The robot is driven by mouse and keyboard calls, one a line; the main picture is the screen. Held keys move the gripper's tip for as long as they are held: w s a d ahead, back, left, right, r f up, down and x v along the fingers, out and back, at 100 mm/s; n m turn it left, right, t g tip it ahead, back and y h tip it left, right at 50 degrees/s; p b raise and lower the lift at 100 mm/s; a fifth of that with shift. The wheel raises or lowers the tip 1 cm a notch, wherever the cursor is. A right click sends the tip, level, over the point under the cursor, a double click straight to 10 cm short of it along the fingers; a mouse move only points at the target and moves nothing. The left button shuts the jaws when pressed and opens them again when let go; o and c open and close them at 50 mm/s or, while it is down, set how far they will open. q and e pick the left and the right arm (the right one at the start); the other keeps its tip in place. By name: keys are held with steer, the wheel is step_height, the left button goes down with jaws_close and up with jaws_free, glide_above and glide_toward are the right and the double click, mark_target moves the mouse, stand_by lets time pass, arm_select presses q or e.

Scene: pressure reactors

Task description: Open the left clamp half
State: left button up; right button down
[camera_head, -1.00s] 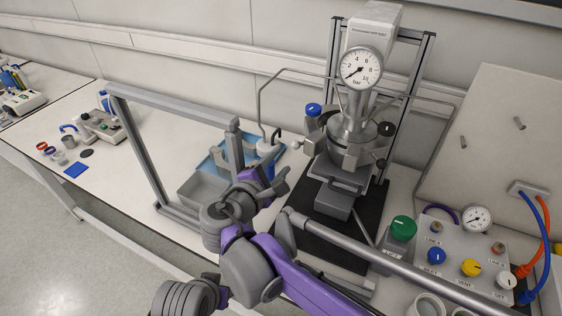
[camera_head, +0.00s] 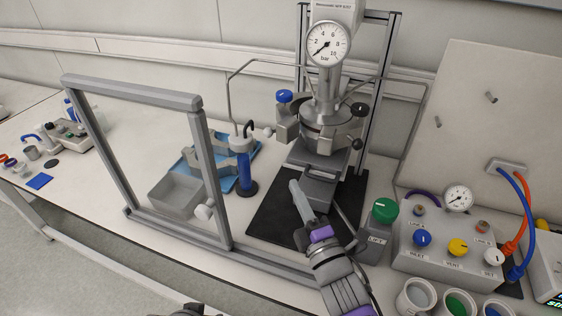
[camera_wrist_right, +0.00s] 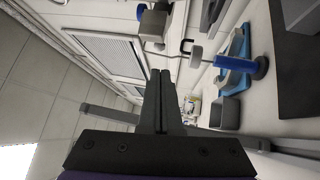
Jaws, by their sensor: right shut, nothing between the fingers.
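The reactor (camera_head: 325,112) stands upright on a black mat. Its left clamp half (camera_head: 286,131) is a grey block at the left of the reactor collar, with a blue knob (camera_head: 284,96) above it. It looks seated against the collar. A right clamp half (camera_head: 345,138) with dark knobs sits opposite. My right gripper (camera_head: 294,186) is shut and empty, in front of and below the left clamp half, apart from it. In the wrist view its closed fingers (camera_wrist_right: 160,74) point towards a grey block (camera_wrist_right: 152,25), apparently the left clamp half.
A grey upright frame (camera_head: 218,190) stands left of the reactor. Behind it are a blue cylinder (camera_head: 245,172), a blue tray (camera_head: 187,160) and a grey bin (camera_head: 172,201). A valve panel (camera_head: 440,258), green knob (camera_head: 384,210) and several cups crowd the right front.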

arm_select(q)
steer(key=shift+w+r, duration=0.1)
steer(key=shift+r, duration=0.15)
arm_select(e)
steer(key=x, duration=1.4)
steer(key=shift+s+a, duration=0.1)
arm_select(q)
steer(key=shift+w+a+p, duration=0.1)
steer(key=shift+w+p, duration=0.05)
steer(key=shift+p, duration=0.15)
arm_select(e)
steer(key=shift+a, duration=0.1)
